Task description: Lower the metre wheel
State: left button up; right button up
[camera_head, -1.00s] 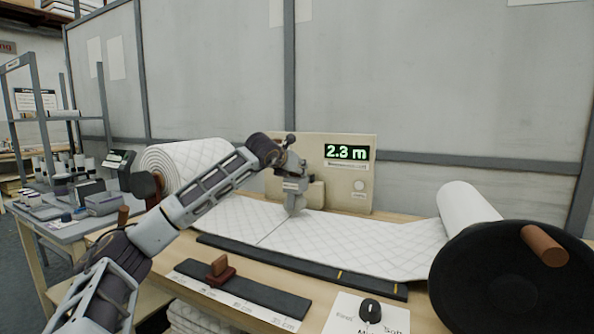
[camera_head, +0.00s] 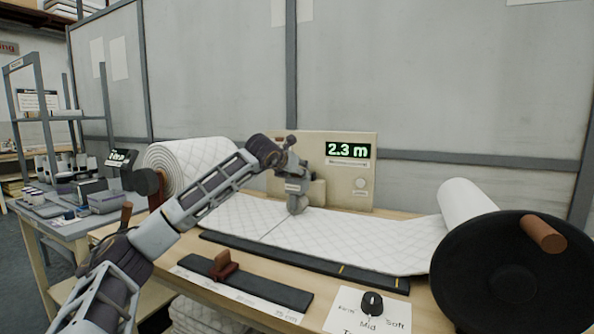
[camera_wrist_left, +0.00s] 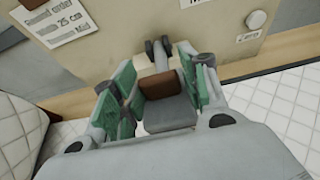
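The metre wheel seems to be the grey rounded part (camera_head: 298,204) just under my left gripper, at the wadding's far edge; the gripper hides much of it. Whether it touches the wadding I cannot tell. My left gripper (camera_head: 297,184) is in front of the beige panel. In the left wrist view, the green-padded fingers of my left gripper (camera_wrist_left: 158,88) are spread on either side of a brown grip (camera_wrist_left: 160,84) on a grey block (camera_wrist_left: 169,113). I see no clear clamping on it. My right gripper is out of view.
Quilted wadding (camera_head: 345,240) runs from a large roll (camera_head: 185,165) at left to a roll (camera_head: 467,203) at right. A black crank disc (camera_head: 490,275) stands front right. The display (camera_head: 347,151) reads 2.3 m. A brown slider block (camera_head: 223,265) sits on a dark front strip.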

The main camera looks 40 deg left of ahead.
pick_arm(q)
jog(key=shift+o, duration=0.9)
jog(key=shift+s+d+f, duration=0.1)
jog(key=shift+f, duration=0.5)
jog(key=shift+s, duration=0.1)
jog(key=shift+s+r, duration=0.1)
jog(key=shift+s, duration=0.1)
jog(key=v, duration=1.2)
jog(key=shift+w+r, duration=0.2)
jog(key=shift+r, duration=0.2)
